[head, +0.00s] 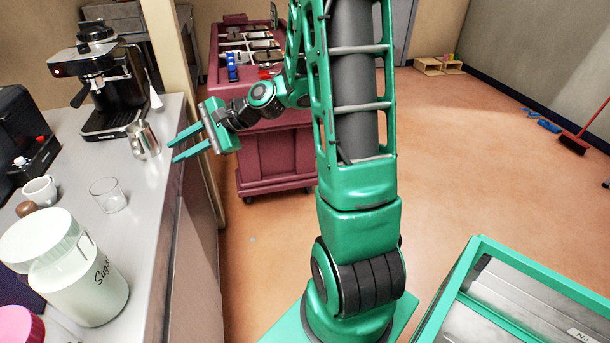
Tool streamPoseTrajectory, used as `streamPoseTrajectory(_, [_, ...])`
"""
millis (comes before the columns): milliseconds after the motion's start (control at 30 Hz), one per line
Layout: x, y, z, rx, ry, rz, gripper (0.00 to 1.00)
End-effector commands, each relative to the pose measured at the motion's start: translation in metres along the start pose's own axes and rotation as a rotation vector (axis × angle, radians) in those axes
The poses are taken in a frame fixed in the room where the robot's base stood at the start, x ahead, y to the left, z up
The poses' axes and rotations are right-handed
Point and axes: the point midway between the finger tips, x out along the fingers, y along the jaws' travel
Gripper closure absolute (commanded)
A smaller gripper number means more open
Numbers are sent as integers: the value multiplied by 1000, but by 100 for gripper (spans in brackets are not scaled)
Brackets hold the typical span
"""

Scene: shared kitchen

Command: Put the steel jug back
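The steel jug (143,140) stands upright on the grey counter (75,135), just in front of the espresso machine and near the counter's right edge. My gripper (180,148) is open and empty. Its two green fingers point left toward the jug, with a gap between fingertips and jug. The espresso machine (108,85) stands at the back of the counter.
A glass (108,195), a white mug (39,190) and a large sugar jar (75,275) stand nearer on the counter. A dark machine (22,135) is at the left. A red tool cart (275,160) stands behind my arm. The floor at the right is mostly clear.

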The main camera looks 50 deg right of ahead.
Motion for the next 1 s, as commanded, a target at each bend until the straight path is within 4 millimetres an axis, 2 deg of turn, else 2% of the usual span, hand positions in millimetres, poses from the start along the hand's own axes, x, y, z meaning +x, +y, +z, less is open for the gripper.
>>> streamPoseTrajectory(167, [-28, 44, -5, -295, 143, 210, 76])
streamPoseTrajectory(267, [-52, 67, -10, -436, 210, 337, 76])
streamPoseTrajectory(500, [-129, 117, -18, -692, 317, 633, 76])
streamPoseTrajectory(800, [-236, 178, -4, -843, 331, 946, 76])
streamPoseTrajectory(900, [-261, 196, 4, -859, 311, 1010, 76])
streamPoseTrajectory(1000, [-278, 208, 10, -865, 292, 1049, 76])
